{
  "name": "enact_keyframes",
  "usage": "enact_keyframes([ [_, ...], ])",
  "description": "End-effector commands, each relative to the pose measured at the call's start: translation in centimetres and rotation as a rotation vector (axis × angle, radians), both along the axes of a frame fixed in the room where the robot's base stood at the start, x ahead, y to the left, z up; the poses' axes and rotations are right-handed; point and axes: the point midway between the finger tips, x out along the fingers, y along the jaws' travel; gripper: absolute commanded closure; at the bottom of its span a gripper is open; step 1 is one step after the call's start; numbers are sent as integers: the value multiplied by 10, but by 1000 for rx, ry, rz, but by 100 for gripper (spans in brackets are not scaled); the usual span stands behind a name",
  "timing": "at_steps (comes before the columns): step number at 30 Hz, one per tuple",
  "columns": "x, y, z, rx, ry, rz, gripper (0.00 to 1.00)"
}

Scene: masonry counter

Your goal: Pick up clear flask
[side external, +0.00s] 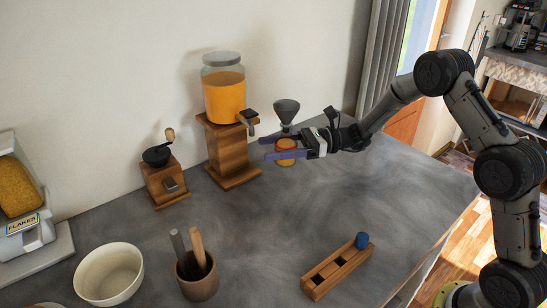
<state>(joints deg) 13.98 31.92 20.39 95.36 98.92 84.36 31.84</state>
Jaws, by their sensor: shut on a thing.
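The clear flask (287,144) stands on the counter right of the wooden dispenser stand, with orange contents showing through its wall. A dark grey funnel (286,109) sits at its top. My gripper (265,148) comes in from the right, with its two purple fingers around the flask, one on the far side and one on the near side. It is shut on the flask. The near finger hides part of the flask. I cannot tell whether the flask's base touches the counter.
An orange-filled jar (224,92) on a wooden stand (233,158), with a dark tap, is close left of the flask. A grinder (164,180), bowl (108,275), utensil cup (198,280) and slotted wooden block (335,271) stand farther off. The counter's right side is clear.

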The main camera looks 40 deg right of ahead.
Motion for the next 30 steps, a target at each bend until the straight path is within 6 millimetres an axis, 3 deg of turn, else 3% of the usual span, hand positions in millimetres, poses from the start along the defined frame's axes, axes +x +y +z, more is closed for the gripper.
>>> enact_keyframes([
  [15,0,0,44,1,-5,0,100],
  [30,0,0,61,1,-3,0,100],
])
